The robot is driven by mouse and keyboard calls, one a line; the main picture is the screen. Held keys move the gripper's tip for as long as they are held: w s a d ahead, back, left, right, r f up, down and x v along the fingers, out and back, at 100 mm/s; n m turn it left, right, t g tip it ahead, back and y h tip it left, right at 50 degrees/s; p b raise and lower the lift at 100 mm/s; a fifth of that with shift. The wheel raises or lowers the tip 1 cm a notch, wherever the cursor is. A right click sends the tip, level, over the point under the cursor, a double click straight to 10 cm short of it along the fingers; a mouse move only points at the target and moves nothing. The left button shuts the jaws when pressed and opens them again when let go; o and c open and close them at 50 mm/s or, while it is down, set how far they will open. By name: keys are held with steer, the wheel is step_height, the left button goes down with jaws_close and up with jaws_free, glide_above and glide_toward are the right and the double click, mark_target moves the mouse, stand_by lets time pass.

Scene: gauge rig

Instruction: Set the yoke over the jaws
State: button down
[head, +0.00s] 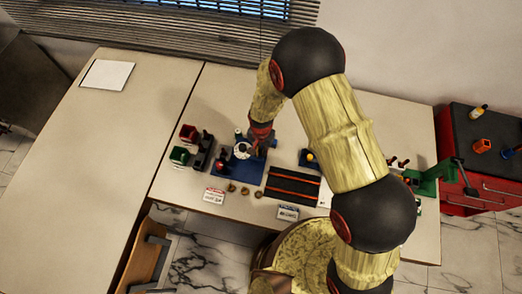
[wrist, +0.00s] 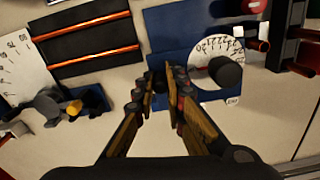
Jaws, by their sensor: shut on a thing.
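The gauge rig has a blue base (head: 239,170) and a white dial (head: 242,150) in the head view. In the wrist view its blue plate (wrist: 180,28) lies beyond my fingertips, and the white dial (wrist: 206,73) with a black knob (wrist: 226,71) is just right of them. My gripper (wrist: 160,80) is shut on a small dark thing, mostly hidden between the fingertips. I cannot tell from its shape whether it is the yoke. In the head view my gripper (head: 254,149) is close over the rig, at its right side. I cannot make out the rig's jaws clearly.
A black mat with orange strips (wrist: 90,42) lies beside the rig. A blue tray (wrist: 95,98) holds grey and yellow parts. Small brass rings (head: 244,190) lie in front. The left table is mostly clear.

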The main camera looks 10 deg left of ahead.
mark_target(237, 145)
steer(key=a+b, duration=0.1)
steer(key=a, duration=0.2)
steer(key=a+b, duration=0.1)
steer(key=a, duration=0.5)
steer(key=shift+w+a+f+b, duration=0.1)
steer(key=shift+w+b, duration=0.3)
steer(key=shift+a+r, duration=0.2)
steer(key=shift+a, duration=0.1)
steer(key=c, duration=1.9)
jaws_free()
steer(key=shift+a, duration=0.2)
steer(key=shift+o, duration=0.5)
steer(key=shift+d, duration=0.1)
step_height(237, 145, up, 12)
